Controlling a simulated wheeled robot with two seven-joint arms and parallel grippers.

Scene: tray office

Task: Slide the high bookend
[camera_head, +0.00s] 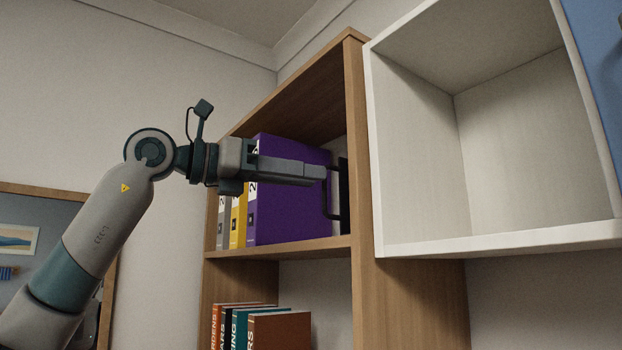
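The high bookend (344,188) is a dark upright plate at the right end of the upper shelf compartment, close to the wooden side panel. A thin black handle (328,207) sticks out at its front. My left gripper (318,172) reaches in from the left, in front of the purple binder, with its fingertips at the top of the handle. The fingers are seen from the side and overlap, so their gap and any contact with the handle are hidden. The bookend is partly hidden behind the gripper and binder. My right gripper is not in view.
Purple (290,215), yellow (239,220) and grey (223,222) binders stand left of the bookend on the wooden shelf (300,248). Several books (280,330) stand on the shelf below. An empty white cubby (500,241) is on the right.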

